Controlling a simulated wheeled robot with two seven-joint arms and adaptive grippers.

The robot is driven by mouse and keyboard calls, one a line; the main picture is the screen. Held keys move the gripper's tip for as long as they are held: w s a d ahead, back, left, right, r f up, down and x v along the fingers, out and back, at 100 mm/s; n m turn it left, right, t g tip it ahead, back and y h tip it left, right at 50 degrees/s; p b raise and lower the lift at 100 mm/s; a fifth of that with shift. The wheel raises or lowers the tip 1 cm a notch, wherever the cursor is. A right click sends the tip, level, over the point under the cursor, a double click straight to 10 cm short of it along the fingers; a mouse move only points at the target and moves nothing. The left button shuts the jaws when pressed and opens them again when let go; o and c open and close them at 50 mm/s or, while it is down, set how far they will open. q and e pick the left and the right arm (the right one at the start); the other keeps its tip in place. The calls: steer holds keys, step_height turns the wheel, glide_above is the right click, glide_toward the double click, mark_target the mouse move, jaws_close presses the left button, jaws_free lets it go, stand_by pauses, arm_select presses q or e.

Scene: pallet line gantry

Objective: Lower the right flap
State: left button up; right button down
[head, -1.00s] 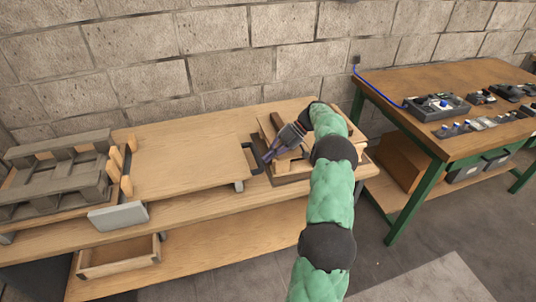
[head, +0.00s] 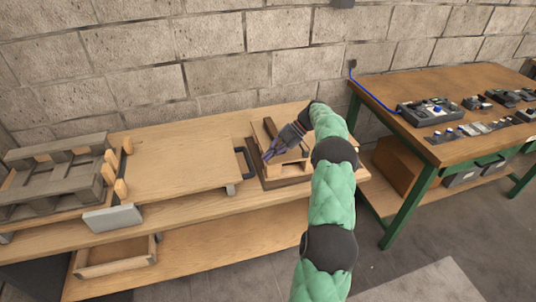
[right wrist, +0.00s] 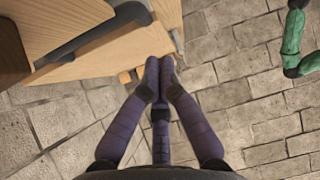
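A flat wooden panel (head: 180,168) with a dark handle (head: 246,160) on its right edge lies about level over the bench in the head view; I take it as the right flap. The handle also shows in the right wrist view (right wrist: 100,32), at upper left. My right gripper (head: 268,157) is just right of the handle, apart from it, over a wooden tray. In the right wrist view its fingertips (right wrist: 158,78) meet, with nothing visible between them. My left gripper is not in view.
The wooden tray (head: 290,181) holding wooden blocks sits under my right gripper. A grey slatted pallet (head: 55,180) is at the left, beside several wooden pegs. A green-legged table (head: 400,85) with devices stands at the right. A block wall is behind.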

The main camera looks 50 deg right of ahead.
steer(key=s+d+f+p, duration=0.1)
steer(key=s+d+f, duration=0.2)
steer(key=d, duration=0.2)
steer(key=shift+d+f+p, duration=0.3)
steer(key=shift+f+p, duration=0.05)
steer(key=shift+p, duration=0.05)
